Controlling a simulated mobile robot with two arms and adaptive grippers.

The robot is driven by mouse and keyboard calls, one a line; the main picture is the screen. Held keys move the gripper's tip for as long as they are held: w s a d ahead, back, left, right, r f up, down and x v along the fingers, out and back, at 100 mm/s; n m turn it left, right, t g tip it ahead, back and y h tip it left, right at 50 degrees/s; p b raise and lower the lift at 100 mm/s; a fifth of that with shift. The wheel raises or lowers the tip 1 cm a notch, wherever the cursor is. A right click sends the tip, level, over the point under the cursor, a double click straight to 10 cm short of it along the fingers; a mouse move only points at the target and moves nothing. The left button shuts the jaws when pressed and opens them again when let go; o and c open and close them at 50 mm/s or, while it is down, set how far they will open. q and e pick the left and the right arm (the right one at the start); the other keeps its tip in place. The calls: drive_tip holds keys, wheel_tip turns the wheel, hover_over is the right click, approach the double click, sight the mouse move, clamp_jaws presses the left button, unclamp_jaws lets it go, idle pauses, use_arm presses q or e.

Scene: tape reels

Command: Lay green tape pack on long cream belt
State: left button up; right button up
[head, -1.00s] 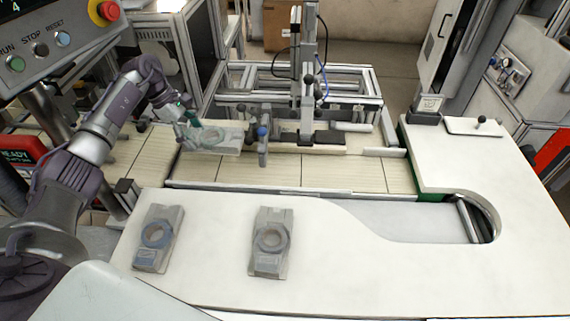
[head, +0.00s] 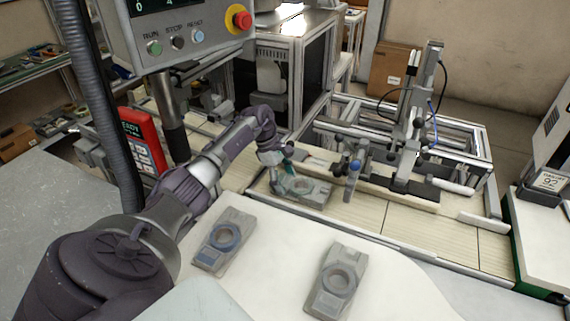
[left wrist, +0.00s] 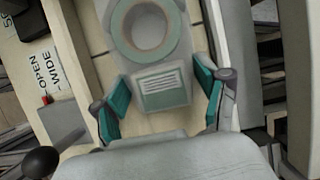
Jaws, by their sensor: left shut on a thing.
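The green tape pack is a flat grey tray with a pale green ring and a green label; it shows in the head view (head: 314,193) and close up in the left wrist view (left wrist: 166,90). My left gripper (head: 284,176) is shut on its near end, with a teal finger on each side of the label in the left wrist view (left wrist: 160,92). The pack is level, over the long cream belt (head: 370,213). I cannot tell whether it touches the belt. My right gripper is not in view.
A blue-ring pack (head: 208,257) and a grey-ring pack (head: 325,301) lie on the white near table (head: 275,252). A blue-topped post (head: 352,184) stands just right of the held pack. Metal framing (head: 460,140) lies behind the belt. The belt is clear to the right.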

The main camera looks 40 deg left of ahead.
use_arm(q)
drive_tip(key=shift+w+a, duration=0.1)
drive_tip(key=shift+f, duration=0.15)
drive_tip(key=o, duration=1.3)
drive_tip(key=shift+c, duration=0.2)
drive_tip(key=shift+a+r, duration=0.1)
drive_tip(key=shift+r, duration=0.35)
drive_tip(key=p+v, duration=0.1)
drive_tip(key=v, duration=0.5)
drive_tip(key=shift+r+p, duration=0.4)
drive_tip(key=shift+a, duration=0.15)
